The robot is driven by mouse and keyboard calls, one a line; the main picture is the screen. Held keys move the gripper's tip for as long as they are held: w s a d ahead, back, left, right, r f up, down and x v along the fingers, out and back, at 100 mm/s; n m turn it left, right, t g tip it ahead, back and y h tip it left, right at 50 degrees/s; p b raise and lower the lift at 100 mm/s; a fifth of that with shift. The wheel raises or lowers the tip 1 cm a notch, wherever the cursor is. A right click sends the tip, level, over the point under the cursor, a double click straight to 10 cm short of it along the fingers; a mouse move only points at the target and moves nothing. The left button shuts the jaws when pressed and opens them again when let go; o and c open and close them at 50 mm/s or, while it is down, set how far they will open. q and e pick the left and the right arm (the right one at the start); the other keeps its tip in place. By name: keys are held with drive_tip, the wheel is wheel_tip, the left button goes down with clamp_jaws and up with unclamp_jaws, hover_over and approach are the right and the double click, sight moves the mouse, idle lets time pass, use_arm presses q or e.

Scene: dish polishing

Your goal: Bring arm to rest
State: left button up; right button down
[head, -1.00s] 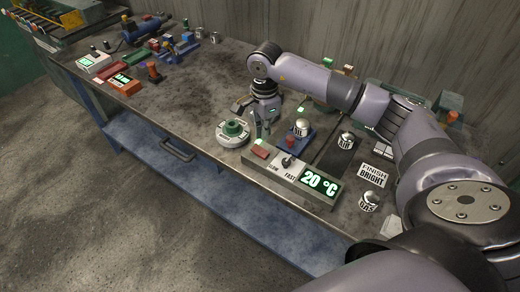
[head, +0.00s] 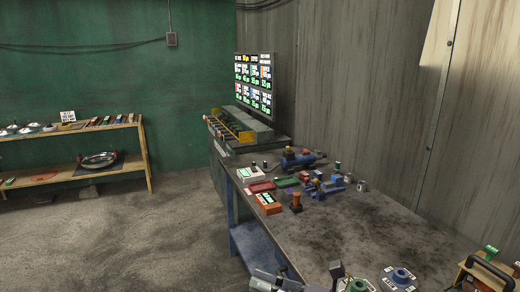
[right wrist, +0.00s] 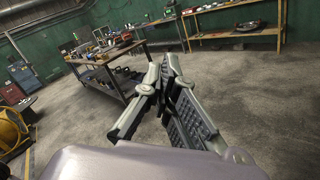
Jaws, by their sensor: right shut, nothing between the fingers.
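My right gripper (head: 298,280) shows only in part at the bottom edge of the head view, in front of the workbench's (head: 345,220) near edge. In the right wrist view the right gripper (right wrist: 166,62) is shut, its fingers together with nothing between them, held out over open floor. The rest of the right arm is below the head view. My left gripper is in neither view.
Several tools and coloured boxes lie further back. A lit board (head: 254,84) stands behind. A wooden shelf (head: 75,150) is at left; the floor (head: 130,235) between is clear.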

drive_tip(key=w+d+r+m+t+h, duration=0.25)
drive_tip(key=d+m+t+h, duration=0.8)
drive_tip(key=m, duration=0.95)
drive_tip(key=s+d+f+m+g+h, duration=0.35)
drive_tip(key=d+f+m+h, duration=0.5)
drive_tip(key=f+m, duration=0.5)
drive_tip(key=s+d+f+m+g+y, duration=0.1)
drive_tip(key=s+f+m+g, duration=0.5)
drive_tip(key=s, duration=0.5)
drive_tip(key=s+f+m+g+y, duration=0.1)
drive_tip(key=s+f+g, duration=0.5)
drive_tip(key=s, duration=0.5)
drive_tip(key=s+f+b, duration=0.2)
drive_tip(key=s+f, duration=0.1)
drive_tip(key=f, duration=2.8)
drive_tip(key=s+d+f+g+b, duration=0.1)
drive_tip(key=s+d+f, duration=0.1)
drive_tip(key=s+f, duration=1.4)
drive_tip(key=shift+d, duration=0.4)
